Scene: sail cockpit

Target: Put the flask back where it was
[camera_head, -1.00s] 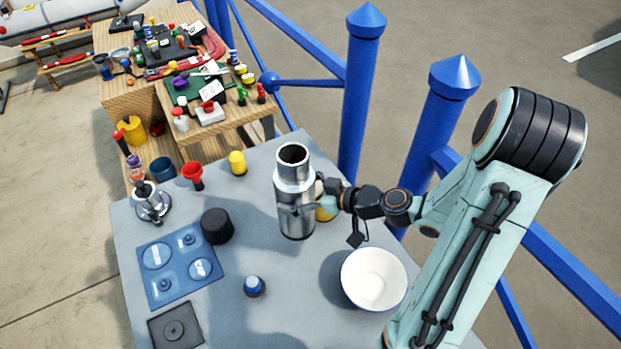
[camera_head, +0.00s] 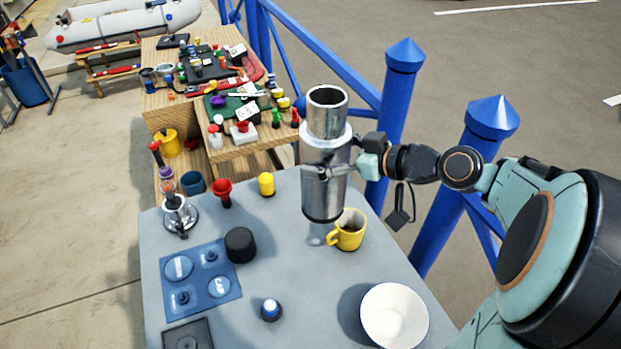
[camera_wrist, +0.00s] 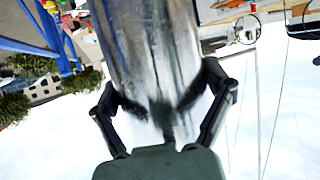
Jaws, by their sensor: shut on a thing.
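The flask (camera_head: 323,195) is a tall, shiny steel cylinder with an open top, held upright above the grey table. My gripper (camera_head: 325,172) is shut around its middle, coming from the right. In the wrist view the flask (camera_wrist: 150,50) fills the space between the two black fingers (camera_wrist: 165,105). A blue mat (camera_head: 205,292) with white-marked round shapes lies at the table's left. A black round cap-like piece (camera_head: 240,245) stands at the mat's upper right corner. A yellow mug (camera_head: 348,232) with dark contents stands just right of and below the flask.
A white bowl (camera_head: 394,316) is at the front right. A small blue-topped piece (camera_head: 271,309) stands front centre. A red cup (camera_head: 222,192), a yellow piece (camera_head: 266,184) and a metal stand (camera_head: 178,215) line the back left. Blue posts (camera_head: 400,100) rise behind. The table's middle is clear.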

